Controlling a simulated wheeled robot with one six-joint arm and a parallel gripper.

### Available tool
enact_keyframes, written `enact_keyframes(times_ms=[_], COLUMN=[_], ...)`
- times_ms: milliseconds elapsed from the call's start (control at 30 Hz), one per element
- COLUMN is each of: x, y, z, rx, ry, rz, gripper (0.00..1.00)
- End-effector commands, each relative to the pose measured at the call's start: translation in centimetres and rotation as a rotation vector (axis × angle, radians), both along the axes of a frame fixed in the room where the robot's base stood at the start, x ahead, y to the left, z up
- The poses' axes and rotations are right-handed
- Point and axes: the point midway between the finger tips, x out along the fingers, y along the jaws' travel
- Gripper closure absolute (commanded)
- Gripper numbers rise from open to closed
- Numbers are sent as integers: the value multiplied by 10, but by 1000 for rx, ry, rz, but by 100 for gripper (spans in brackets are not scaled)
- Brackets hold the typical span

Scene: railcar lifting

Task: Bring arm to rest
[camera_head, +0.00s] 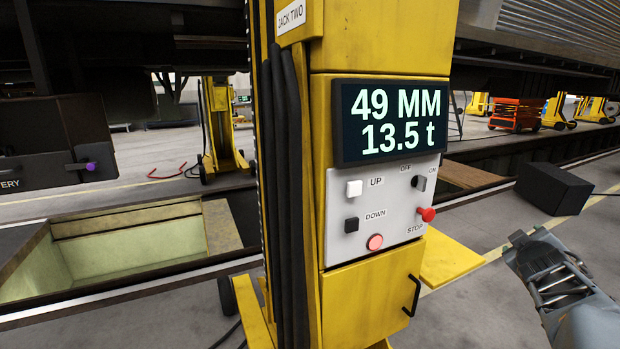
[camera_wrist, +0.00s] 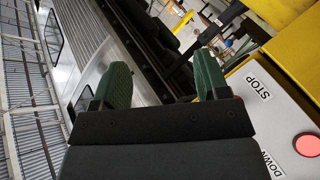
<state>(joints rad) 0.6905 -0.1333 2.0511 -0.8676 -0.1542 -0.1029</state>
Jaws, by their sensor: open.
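My gripper (camera_head: 528,238) is at the lower right in the head view, to the right of the yellow jack column labelled JACK TWO (camera_head: 385,50). It is apart from the control panel (camera_head: 377,212) and holds nothing. In the wrist view its two green fingers (camera_wrist: 160,85) stand wide apart with nothing between them. The panel has a white UP button (camera_head: 354,188), a black DOWN button (camera_head: 351,225), a lit red lamp (camera_head: 375,242), a red STOP knob (camera_head: 427,214) and an OFF/ON switch (camera_head: 419,183). The display (camera_head: 390,121) above reads 49 MM and 13.5 t.
A railcar body (camera_head: 545,35) hangs overhead at right. An open pit (camera_head: 110,250) lies at the lower left. A black box (camera_head: 553,189) stands on the floor beyond my gripper. A yellow plate (camera_head: 450,260) juts out beside the column. More jacks (camera_head: 220,130) stand behind.

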Motion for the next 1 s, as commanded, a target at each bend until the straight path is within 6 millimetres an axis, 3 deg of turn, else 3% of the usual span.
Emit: enact_keyframes(times_ms=[167, 300, 400, 533, 700, 1000], x=[-47, -93, -122, -148, -153, -152], y=[64, 149, 204, 262, 293, 302], z=[-59, -97, -108, -105, -89, -84], rx=[441, 745, 883, 970, 944, 928], ry=[188, 405, 546, 665, 681, 688], rz=[-274, -378, -382, -310, -188, -148], gripper=[32, 32, 32, 32, 32, 32])
